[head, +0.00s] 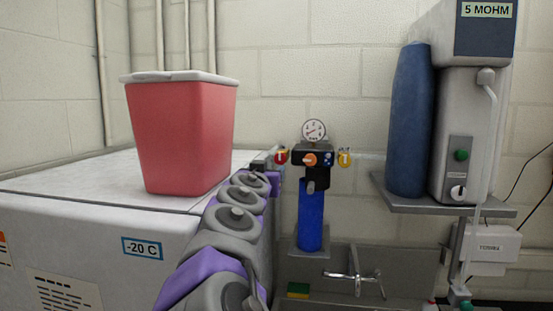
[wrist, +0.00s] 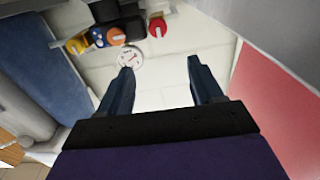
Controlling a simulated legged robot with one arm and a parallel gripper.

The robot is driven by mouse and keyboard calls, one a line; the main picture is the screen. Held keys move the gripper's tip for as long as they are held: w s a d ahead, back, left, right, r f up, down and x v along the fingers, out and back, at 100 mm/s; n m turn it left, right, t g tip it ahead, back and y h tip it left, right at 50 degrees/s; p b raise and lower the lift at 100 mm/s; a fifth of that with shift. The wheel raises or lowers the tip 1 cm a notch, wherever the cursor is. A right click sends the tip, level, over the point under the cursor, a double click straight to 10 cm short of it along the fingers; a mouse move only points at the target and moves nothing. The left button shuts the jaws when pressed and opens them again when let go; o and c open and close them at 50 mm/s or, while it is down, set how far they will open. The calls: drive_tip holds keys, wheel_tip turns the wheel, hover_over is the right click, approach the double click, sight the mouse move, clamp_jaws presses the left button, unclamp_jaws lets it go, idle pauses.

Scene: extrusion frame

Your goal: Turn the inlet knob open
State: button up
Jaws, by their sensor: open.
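A filter unit hangs on the wall in the middle of the head view, with a blue canister (head: 311,215) under a dark head. A red knob (head: 281,156) is on its left, an orange knob (head: 310,160) on its front and a yellow knob (head: 344,158) on its right. No label shows which is the inlet. In the wrist view the scene is turned over, with the red knob (wrist: 158,27), orange knob (wrist: 117,36) and yellow knob (wrist: 77,46) beyond the fingertips. My gripper (wrist: 160,66) is open and empty, apart from all the knobs.
A round gauge (head: 314,132) sits above the filter head. A pink-red bin (head: 185,135) with a white rim stands on the white freezer (head: 60,205), left of my arm. A sink tap (head: 355,275) is below right. A blue cylinder (head: 410,120) and grey purifier stand on a shelf at right.

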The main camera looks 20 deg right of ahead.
sight(280, 159)
drive_tip(key=p+x, duration=0.3)
drive_tip(key=x, duration=1.3)
drive_tip(key=shift+w+d+f, duration=0.15)
drive_tip(key=shift+w+d, duration=0.05)
drive_tip(key=shift+d, duration=0.15)
drive_tip(key=c, duration=1)
